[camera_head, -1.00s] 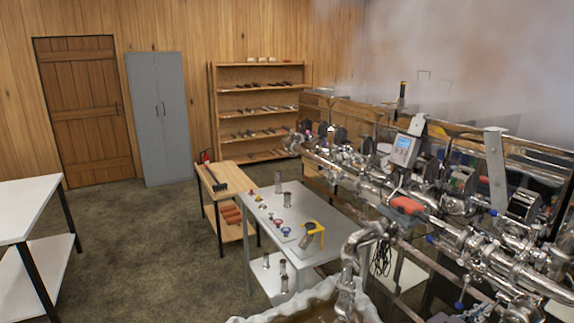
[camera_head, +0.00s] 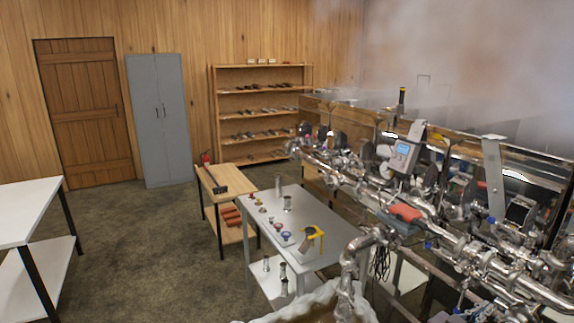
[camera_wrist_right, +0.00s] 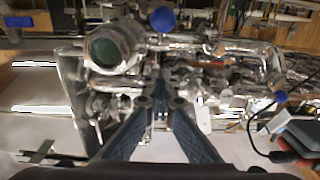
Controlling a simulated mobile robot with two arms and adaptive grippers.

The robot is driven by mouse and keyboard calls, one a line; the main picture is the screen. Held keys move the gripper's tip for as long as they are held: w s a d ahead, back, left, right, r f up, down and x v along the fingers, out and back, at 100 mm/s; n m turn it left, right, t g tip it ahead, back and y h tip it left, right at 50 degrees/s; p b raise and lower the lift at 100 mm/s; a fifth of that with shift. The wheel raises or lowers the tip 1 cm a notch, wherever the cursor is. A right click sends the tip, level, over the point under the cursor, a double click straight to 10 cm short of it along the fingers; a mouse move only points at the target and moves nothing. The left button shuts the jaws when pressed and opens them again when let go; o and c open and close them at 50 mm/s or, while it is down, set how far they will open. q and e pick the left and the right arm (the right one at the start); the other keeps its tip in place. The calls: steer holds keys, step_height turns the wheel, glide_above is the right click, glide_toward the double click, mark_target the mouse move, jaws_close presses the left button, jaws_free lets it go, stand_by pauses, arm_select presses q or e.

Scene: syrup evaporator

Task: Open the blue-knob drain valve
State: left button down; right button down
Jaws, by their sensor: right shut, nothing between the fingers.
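My right gripper (camera_wrist_right: 160,98) shows in the right wrist view as two dark blue-grey fingers meeting at the tips, shut and empty. A blue knob (camera_wrist_right: 163,18) lies beyond the fingertips near the top edge, beside a round glass-faced steel fitting (camera_wrist_right: 108,48). The fingers look apart from this knob. A second blue knob (camera_wrist_right: 280,97) is at the right. In the head view, small blue knobs show on the steel pipework, one at the middle (camera_head: 428,246) and one further right (camera_head: 491,220). I cannot tell which is the drain valve. My left gripper is not seen.
Dense steel pipework (camera_head: 470,255) runs along the evaporator at the right, with a grey display box (camera_head: 403,155) above it. A grey table (camera_head: 325,230) with small fittings stands left of it. Steam hides the upper right.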

steer(key=shift+w+d+r, duration=0.15)
steer(key=shift+d+r, duration=0.15)
steer(key=shift+r, duration=0.5)
steer(key=shift+r, duration=0.1)
steer(key=shift+w+d+r, duration=0.2)
steer(key=shift+d+r, duration=0.2)
steer(key=shift+r, duration=0.25)
steer(key=shift+d+r, duration=0.1)
steer(key=shift+r, duration=0.05)
steer(key=shift+w+d+r, duration=0.4)
steer(key=shift+d+r, duration=0.25)
steer(key=shift+r, duration=0.1)
steer(key=c, duration=2.6)
jaws_free()
steer(key=shift+c, duration=0.2)
